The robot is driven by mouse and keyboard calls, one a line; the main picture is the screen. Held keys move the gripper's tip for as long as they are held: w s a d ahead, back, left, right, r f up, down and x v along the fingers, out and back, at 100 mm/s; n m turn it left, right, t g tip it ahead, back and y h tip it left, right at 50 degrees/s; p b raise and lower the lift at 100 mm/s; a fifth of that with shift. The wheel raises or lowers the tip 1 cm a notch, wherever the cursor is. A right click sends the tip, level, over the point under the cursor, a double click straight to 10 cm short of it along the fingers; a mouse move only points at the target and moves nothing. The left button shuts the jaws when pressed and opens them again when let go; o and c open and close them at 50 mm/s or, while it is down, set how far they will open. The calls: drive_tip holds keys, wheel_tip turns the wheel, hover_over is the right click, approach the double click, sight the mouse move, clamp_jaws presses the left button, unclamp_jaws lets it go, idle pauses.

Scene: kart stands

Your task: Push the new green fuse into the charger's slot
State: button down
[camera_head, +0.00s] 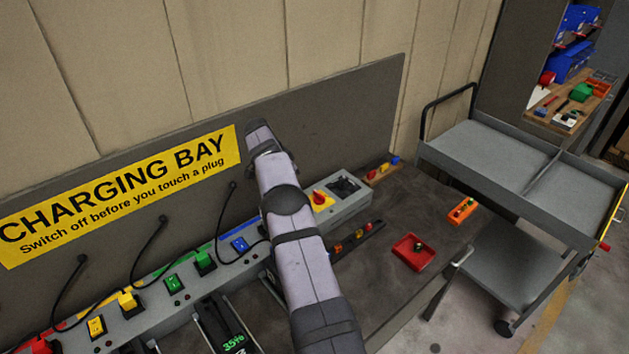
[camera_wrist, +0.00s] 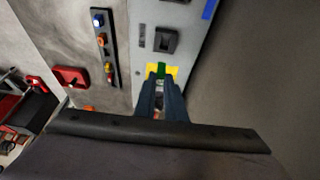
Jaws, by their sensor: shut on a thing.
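In the wrist view my gripper (camera_wrist: 160,80) is shut on the green fuse (camera_wrist: 161,69), of which only a small part shows between the fingertips. A yellow patch lies around the fuse on the charger's grey box (camera_wrist: 146,57). The fingers hide the slot, so I cannot tell whether the fuse touches it or has entered it. In the head view the charger box (camera_head: 349,206) carries a red knob (camera_head: 319,197) on a yellow plate and a black fitting (camera_head: 343,186). My arm hides the gripper and fuse there.
A black strip of small coloured parts (camera_head: 356,240) lies before the box. A red tray (camera_head: 414,262) and an orange block (camera_head: 462,211) sit on the bench. A row of coloured switches with black cables runs left. A grey trolley (camera_head: 490,155) stands right.

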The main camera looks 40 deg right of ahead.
drive_tip(key=shift+w+a+r, duration=0.1)
drive_tip(key=shift+w+a, duration=0.1)
drive_tip(key=shift+a, duration=0.2)
drive_tip(key=shift+f+b, duration=1.95)
drive_tip(key=shift+f, duration=0.95)
drive_tip(key=shift+f+b, duration=1.05)
drive_tip(key=shift+f, duration=0.15)
idle(0.5)
drive_tip(key=c, duration=1.7)
unclamp_jaws()
drive_tip(key=shift+c, duration=0.2)
drive_tip(key=shift+r, duration=0.1)
drive_tip(key=b+v, duration=0.2)
drive_tip(key=v, duration=0.5)
drive_tip(key=shift+b, duration=0.4)
drive_tip(key=shift+a+r, duration=0.1)
drive_tip(key=shift+a, duration=0.1)
